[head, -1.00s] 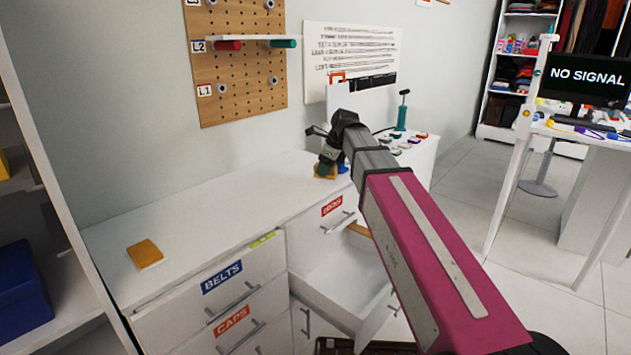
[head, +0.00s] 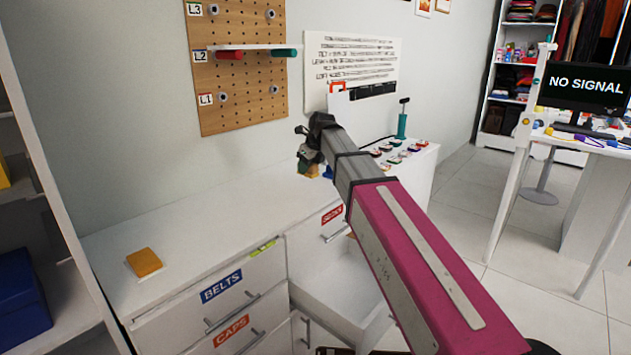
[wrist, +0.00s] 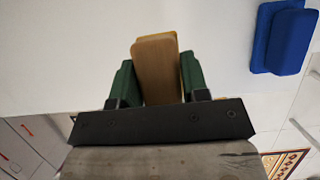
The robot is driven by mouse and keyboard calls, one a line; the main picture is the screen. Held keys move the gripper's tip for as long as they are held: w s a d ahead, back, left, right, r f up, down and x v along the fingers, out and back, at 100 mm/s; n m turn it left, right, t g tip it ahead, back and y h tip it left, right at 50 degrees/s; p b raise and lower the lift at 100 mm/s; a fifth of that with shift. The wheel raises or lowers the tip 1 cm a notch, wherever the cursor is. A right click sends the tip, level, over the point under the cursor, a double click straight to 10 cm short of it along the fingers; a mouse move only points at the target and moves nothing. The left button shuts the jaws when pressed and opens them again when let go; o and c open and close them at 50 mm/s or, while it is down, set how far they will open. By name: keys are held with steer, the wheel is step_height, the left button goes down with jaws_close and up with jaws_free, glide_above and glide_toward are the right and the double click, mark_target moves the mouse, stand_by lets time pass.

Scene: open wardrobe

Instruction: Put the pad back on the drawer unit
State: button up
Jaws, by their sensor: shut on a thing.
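My gripper (wrist: 160,82) has its two green fingers shut on a tan-orange pad (wrist: 157,70). A yellower layer shows along the pad's far and side edges; I cannot tell if it belongs to the same piece. In the head view my gripper (head: 308,158) is over the far end of the white drawer unit (head: 215,225), with the orange pad (head: 312,171) low beneath it. I cannot tell if the pad touches the top. A blue pad (wrist: 288,40) lies to the right in the wrist view, apart from the held one.
Another orange pad (head: 144,262) lies on a white base at the near left of the top. A drawer (head: 345,285) stands open below my arm. A teal pump-like item (head: 402,122) and several small coloured items (head: 395,155) are beyond my gripper. The top's middle is clear.

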mark_target(313, 186)
steer(key=w+d+f, duration=0.2)
steer(key=w, duration=0.1)
steer(key=shift+w+d+f, duration=0.15)
steer(key=shift+d+f, duration=0.05)
steer(key=shift+f, duration=2.05)
steer(key=shift+f, duration=0.1)
steer(key=o, duration=1)
steer(key=v, duration=1.2)
